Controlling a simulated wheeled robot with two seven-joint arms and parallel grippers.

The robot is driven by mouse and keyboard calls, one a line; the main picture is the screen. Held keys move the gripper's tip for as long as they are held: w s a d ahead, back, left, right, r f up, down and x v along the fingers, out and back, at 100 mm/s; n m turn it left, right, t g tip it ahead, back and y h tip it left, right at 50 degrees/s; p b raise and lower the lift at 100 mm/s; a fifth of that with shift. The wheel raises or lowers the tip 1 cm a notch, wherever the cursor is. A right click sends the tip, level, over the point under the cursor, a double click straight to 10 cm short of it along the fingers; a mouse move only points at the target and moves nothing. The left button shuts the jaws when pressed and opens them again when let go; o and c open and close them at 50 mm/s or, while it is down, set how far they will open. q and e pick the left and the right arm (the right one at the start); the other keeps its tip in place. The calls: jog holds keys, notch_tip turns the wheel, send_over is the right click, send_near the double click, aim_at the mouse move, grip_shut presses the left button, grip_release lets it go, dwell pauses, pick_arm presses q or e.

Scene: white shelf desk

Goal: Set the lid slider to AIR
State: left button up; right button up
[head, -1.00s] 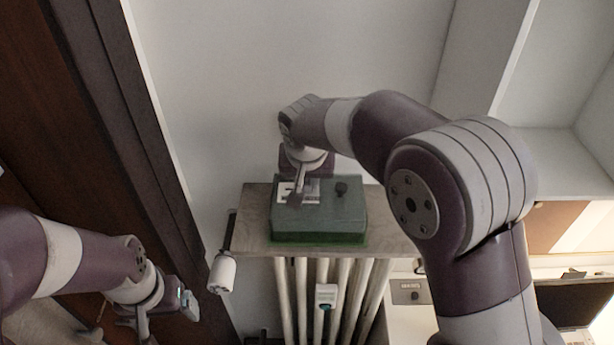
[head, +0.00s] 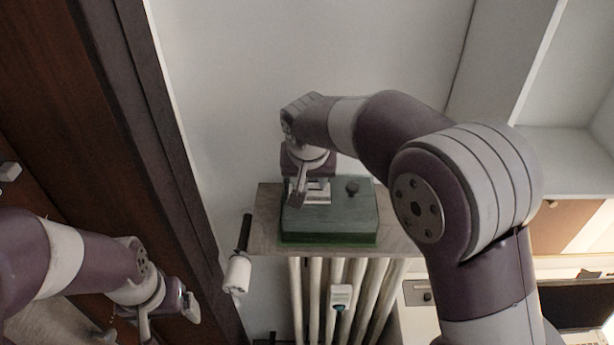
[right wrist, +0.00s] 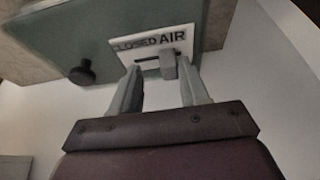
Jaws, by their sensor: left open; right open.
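The green box (head: 340,222) sits on a wooden shelf board, with a white label plate (head: 318,198) on its top. In the right wrist view the plate reads CLOSED on the left and AIR on the right. The grey slider tab (right wrist: 168,65) stands in its slot under the AIR lettering. My right gripper (head: 299,198) is at the plate with its fingers apart. In the wrist view the tab lies between the fingertips (right wrist: 162,80), nearer the right finger; contact cannot be told. My left gripper (head: 170,312) is open and empty, low at the left.
A round black knob (head: 352,187) stands on the box beside the plate. The wooden board (head: 265,225) is over a white radiator (head: 312,295) with a valve (head: 340,297). A white roll (head: 238,273) hangs at the board's left end. A white wall is behind.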

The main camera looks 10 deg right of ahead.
jog(key=shift+w+a, duration=0.15)
jog(key=shift+a, duration=0.5)
jog(key=shift+a+r, duration=0.15)
jog(key=shift+r, duration=0.2)
jog(key=v, duration=0.1)
jog(key=b+v, duration=0.2)
jog(key=shift+s+d+r, duration=0.25)
jog(key=shift+d+r, duration=0.05)
pick_arm(q)
jog(key=r+p, duration=0.1)
jog(key=p, duration=0.1)
jog(key=a+r+p, duration=0.1)
jog(key=r+p, duration=0.1)
jog(key=p, duration=0.1)
jog(key=shift+w+r+p, duration=0.1)
jog(key=shift+r+p, duration=0.15)
jog(key=shift+p, duration=0.05)
pick_arm(e)
jog(key=v, duration=0.8)
jog(key=shift+r, duration=0.2)
pick_arm(q)
jog(key=shift+d, duration=0.2)
pick_arm(e)
jog(key=shift+f, duration=0.1)
